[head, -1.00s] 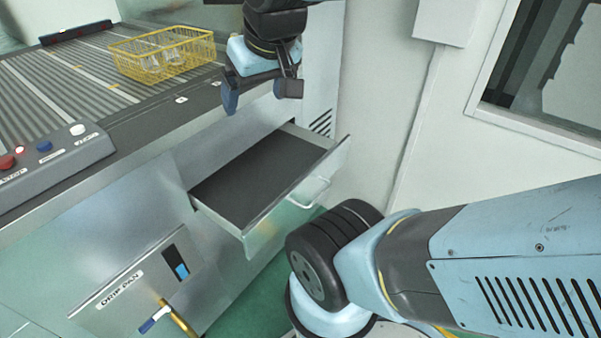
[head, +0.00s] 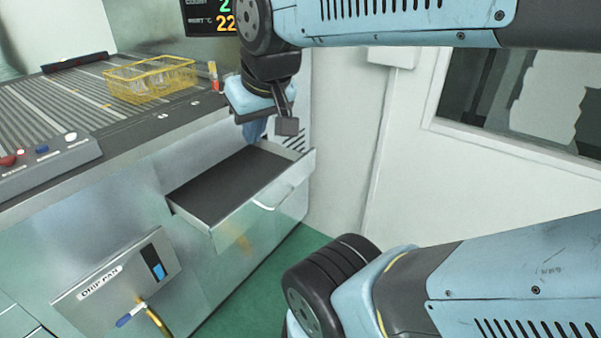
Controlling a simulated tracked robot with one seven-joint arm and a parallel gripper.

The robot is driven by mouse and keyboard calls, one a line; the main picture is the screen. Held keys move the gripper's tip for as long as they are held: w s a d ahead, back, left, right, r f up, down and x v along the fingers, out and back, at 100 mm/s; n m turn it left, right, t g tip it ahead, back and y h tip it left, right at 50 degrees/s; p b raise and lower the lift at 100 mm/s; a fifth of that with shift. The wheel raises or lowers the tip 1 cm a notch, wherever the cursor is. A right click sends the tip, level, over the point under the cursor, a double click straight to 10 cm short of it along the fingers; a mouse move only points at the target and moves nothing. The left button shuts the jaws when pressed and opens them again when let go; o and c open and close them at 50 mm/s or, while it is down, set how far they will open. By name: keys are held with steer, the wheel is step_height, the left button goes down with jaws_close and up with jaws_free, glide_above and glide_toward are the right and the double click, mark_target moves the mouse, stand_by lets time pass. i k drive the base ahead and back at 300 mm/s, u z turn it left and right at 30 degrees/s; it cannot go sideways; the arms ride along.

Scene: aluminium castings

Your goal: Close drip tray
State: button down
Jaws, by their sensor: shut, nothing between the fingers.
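The drip tray (head: 225,190) is a metal drawer with a dark flat inside, pulled partway out of the cabinet front. Its front panel (head: 240,222) carries a pale bar handle (head: 278,193). The tray looks empty. My gripper (head: 270,129) points down over the tray's far end, near the cabinet edge. It is shut and holds nothing. Its tips overlap the back of the tray in the picture; I cannot tell how high above it they are.
A "DRIP PAN" panel (head: 100,286) with a gauge and brass tap (head: 143,308) is on the cabinet at left. Green floor lies in front of the tray.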

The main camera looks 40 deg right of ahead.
mark_target(227, 199)
steer(key=u, duration=0.9)
steer(key=i, duration=0.1)
steer(key=z, duration=2.7)
steer(key=k, duration=0.95)
steer(key=u, duration=1.2)
steer(key=i, duration=1)
steer(key=z, duration=0.05)
